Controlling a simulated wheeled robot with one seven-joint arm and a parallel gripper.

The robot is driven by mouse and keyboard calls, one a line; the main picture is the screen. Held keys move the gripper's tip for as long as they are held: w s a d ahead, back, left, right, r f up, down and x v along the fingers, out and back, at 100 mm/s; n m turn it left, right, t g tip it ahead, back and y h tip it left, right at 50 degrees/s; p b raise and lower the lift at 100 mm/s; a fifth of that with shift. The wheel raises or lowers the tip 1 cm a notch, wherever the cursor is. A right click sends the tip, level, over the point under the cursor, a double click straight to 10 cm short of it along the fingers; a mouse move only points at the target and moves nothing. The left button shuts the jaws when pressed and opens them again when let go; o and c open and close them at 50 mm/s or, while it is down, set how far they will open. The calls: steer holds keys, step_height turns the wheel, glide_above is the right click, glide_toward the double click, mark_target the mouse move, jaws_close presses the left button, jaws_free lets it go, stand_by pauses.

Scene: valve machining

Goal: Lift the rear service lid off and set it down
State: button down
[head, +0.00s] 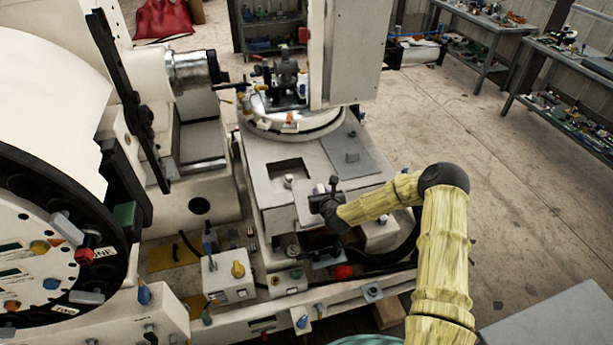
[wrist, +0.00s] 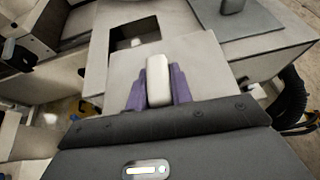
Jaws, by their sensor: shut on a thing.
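My gripper (head: 326,197) is over the front part of the machine bed. In the wrist view its purple fingers (wrist: 158,84) are shut on the pale upright handle of a flat light-grey lid (wrist: 207,62). The lid also shows in the head view (head: 304,203), partly hidden by my gripper. A dark rectangular opening (head: 285,170) in the bed lies uncovered just beyond the lid, and the lid's edge comes close to it in the wrist view (wrist: 130,36). I cannot tell whether the lid touches the bed or hangs slightly above it.
A darker grey plate (head: 364,162) with a small knob lies on the bed to the right. A round fixture (head: 290,118) stands behind. A white control box (head: 228,277) and a red knob (head: 342,271) are near the front. Floor (head: 520,210) to the right is clear.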

steer(key=s+d+f+m+h+b, duration=0.1)
steer(key=s+d+f, duration=0.45)
steer(key=s, duration=0.45)
steer(key=s+d+f+m+h+b, duration=0.1)
steer(key=s+d+f, duration=0.3)
steer(key=s+f, duration=0.5)
steer(key=s+f+b, duration=0.3)
steer(key=f+b, duration=0.3)
steer(key=b, duration=0.3)
steer(key=shift+s, duration=0.4)
steer(key=shift+w+f, duration=0.1)
steer(key=shift+w, duration=0.05)
